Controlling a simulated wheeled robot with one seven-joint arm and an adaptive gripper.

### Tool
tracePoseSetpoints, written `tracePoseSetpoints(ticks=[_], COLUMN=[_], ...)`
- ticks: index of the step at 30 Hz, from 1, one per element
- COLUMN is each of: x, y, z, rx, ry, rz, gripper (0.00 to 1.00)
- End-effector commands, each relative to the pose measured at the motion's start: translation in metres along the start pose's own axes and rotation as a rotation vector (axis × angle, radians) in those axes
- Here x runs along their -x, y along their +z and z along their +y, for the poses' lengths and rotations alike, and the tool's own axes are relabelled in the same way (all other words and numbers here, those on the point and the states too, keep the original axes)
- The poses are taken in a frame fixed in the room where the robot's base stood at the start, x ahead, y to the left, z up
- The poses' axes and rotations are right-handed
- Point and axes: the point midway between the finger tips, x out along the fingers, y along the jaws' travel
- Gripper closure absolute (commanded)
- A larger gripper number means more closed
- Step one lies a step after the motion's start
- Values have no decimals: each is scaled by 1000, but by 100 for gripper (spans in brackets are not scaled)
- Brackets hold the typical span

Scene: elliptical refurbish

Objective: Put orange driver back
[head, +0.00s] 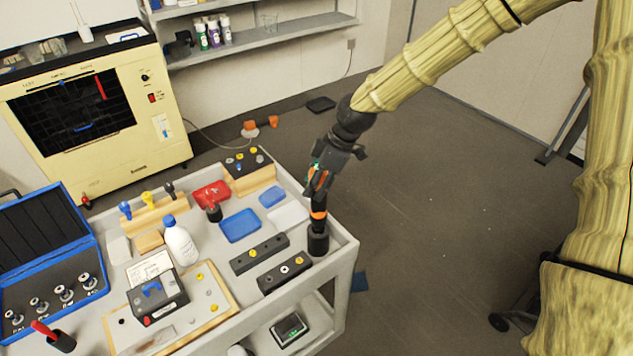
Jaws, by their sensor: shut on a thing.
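My gripper (321,183) points down over the right corner of the grey cart (345,258). It is shut on the orange driver (318,214), which is upright, with an orange band and dark parts showing. The driver's upper part is partly hidden between the fingers. A round black holder (318,241) stands on the cart directly below the driver. The driver's dark lower end meets the holder's top in the picture; I cannot tell how deep it sits in it.
Close left of the holder lie two dark blocks with buttons (285,273). Blue trays (240,225), a white bottle (180,242) and a blue case (55,262) fill the cart further left.

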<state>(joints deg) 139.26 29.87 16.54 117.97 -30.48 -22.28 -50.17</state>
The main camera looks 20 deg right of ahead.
Motion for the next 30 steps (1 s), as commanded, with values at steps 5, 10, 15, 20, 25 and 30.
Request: tracePoseSetpoints(ticks=[5, 10, 15, 20, 25, 30], x=[0, -2, -7, -11, -16, -20], y=[0, 1, 2, 4, 6, 8], z=[0, 0, 0, 0, 0, 1], rx=[0, 0, 0, 0, 0, 0], ry=[1, 1, 1, 1, 1, 1], rz=[1, 0, 0, 1, 1, 1], gripper=[100, 100, 100, 100, 100, 100])
